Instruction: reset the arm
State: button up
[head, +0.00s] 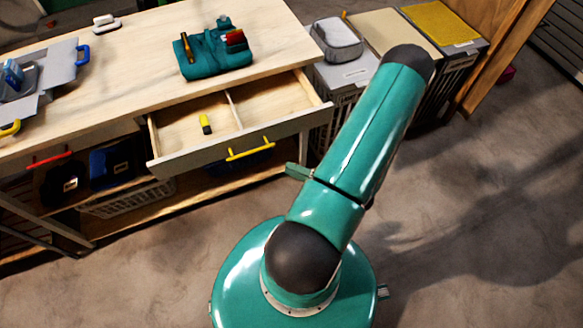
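My teal arm rises from its round base at the bottom centre of the head view and slants up to the right. It ends in view at a dark joint near the top right. My gripper does not show in this view, so whether it is open or shut cannot be seen. The arm stands in front of the workbench (130,75), to the right of a pulled-out drawer (262,105). A small yellow and black object (205,124) lies in the left compartment of the drawer.
The drawer, with its yellow handle (250,149), juts out close to my arm. A teal tool holder (213,50) stands on the bench. Bins, one with a yellow top (440,23), and a grey case (336,39) stand behind the arm. Floor at right is clear.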

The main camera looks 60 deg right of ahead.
dwell(0.3)
jog(key=w+a+r+n+g+y, duration=0.45)
jog(key=a+r+n+g, duration=0.35)
jog(key=n, duration=0.6)
jog(key=w+a+r+n+g+y, duration=0.3)
jog(key=w+a+r+n+g, duration=0.25)
jog(key=r+n+g, duration=0.65)
jog(key=a+r+n+t+h, duration=0.3)
jog(key=a+r+n+h, duration=0.2)
jog(key=n, duration=0.7)
jog(key=a+r+n+t+h, duration=0.3)
jog(key=a+r+n+h, duration=0.3)
jog(key=r+n, duration=0.4)
jog(key=shift+a+n, duration=0.2)
jog(key=shift+n, duration=0.9)
jog(key=shift+s+r, duration=0.1)
jog(key=shift+s, duration=0.05)
